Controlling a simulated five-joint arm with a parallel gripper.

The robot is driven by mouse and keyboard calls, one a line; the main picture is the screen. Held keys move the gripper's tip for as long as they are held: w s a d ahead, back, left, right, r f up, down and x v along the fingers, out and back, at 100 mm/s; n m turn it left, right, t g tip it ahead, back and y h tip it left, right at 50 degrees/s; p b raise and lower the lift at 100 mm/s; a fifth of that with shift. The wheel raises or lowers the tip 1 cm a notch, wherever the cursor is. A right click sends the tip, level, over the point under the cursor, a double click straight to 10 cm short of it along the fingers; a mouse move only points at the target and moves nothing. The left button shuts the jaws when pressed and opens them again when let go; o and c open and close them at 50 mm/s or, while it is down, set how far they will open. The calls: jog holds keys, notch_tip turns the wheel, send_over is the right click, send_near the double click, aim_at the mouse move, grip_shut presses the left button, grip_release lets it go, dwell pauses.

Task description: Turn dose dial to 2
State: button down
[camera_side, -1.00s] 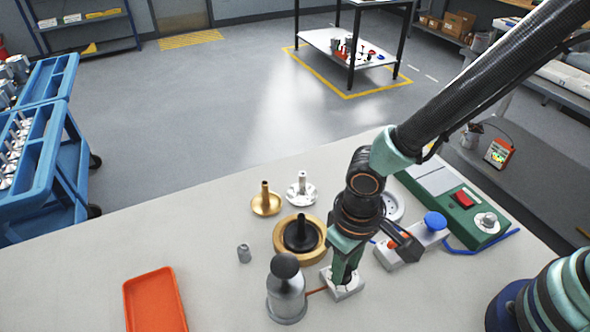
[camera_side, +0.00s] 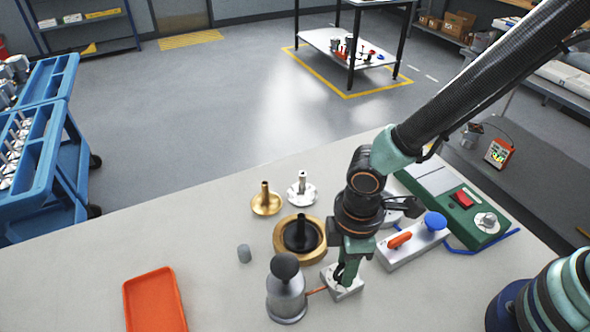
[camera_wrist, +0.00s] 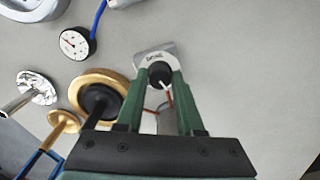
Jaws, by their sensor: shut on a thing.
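The dose dial's pale grey housing (camera_side: 345,292) sits on the table, right of the silver bottle with a dark knob on top (camera_side: 286,296). In the wrist view, the dial's black round knob (camera_wrist: 160,76) stands on a grey plate (camera_wrist: 149,53) with small lettering that I cannot read surely. A white pointer line shows on the knob's near side. My gripper (camera_side: 346,281) points down over the housing. In the wrist view, its two green fingers (camera_wrist: 162,78) are closed against either side of the knob. The fingers partly hide the knob and scale.
A grey block with an orange lever and blue button (camera_side: 412,243) stands behind right. A green box with a red switch (camera_side: 463,205) is farther right. A gold ring with a black spindle (camera_side: 300,238) stands behind left.

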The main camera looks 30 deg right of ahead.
jog(key=shift+n, duration=0.8)
jog(key=c, duration=0.5)
grip_release()
jog(key=shift+c, duration=0.2)
notch_tip(320, 180, up, 12)
jog(key=shift+r, duration=0.1)
